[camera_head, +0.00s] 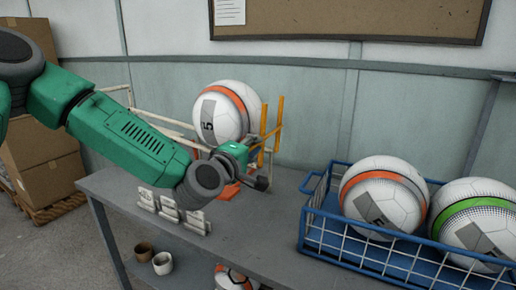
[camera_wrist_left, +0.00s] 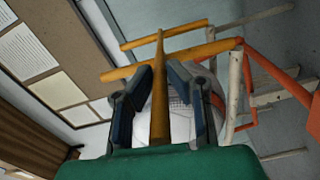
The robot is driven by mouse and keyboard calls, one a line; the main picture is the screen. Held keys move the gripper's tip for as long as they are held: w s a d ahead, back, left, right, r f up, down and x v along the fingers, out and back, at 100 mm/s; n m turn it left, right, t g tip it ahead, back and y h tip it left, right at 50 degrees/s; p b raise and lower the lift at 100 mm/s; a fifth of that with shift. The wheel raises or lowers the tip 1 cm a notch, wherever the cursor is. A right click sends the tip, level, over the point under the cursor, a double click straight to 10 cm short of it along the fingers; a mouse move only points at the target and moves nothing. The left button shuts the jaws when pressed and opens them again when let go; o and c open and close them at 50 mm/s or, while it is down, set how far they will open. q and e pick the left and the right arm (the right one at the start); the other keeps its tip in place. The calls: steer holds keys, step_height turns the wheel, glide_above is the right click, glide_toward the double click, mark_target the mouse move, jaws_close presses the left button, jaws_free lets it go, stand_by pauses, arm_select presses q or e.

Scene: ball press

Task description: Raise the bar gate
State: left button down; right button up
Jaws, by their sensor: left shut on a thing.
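The yellow bar gate (camera_head: 278,122) stands at the end of a white rack, beside a white ball with an orange band (camera_head: 222,112). My left gripper (camera_head: 254,146) is at the gate's near side, partly hidden by its own wrist. In the left wrist view, the two dark fingers of my left gripper (camera_wrist_left: 160,92) are on either side of a yellow bar of the gate (camera_wrist_left: 159,60) and shut on it. The ball (camera_wrist_left: 182,120) shows behind the fingers. My right gripper is not in view.
A blue wire basket (camera_head: 330,238) with two balls stands on the right of the grey table (camera_head: 262,228). Small pale blocks (camera_head: 168,208) stand near the front edge. Cups and another ball are on the shelf below.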

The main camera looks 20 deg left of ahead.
arm_select(q)
steer(key=shift+a+f, duration=0.1)
steer(key=shift+f, duration=0.1)
steer(key=c, duration=1.6)
jaws_free()
steer(key=shift+a, duration=0.15)
steer(key=shift+s, duration=0.1)
steer(key=s, duration=0.7)
steer(key=s+a, duration=0.1)
steer(key=s, duration=0.3)
steer(key=shift+s, duration=0.35)
steer(key=shift+f, duration=0.15)
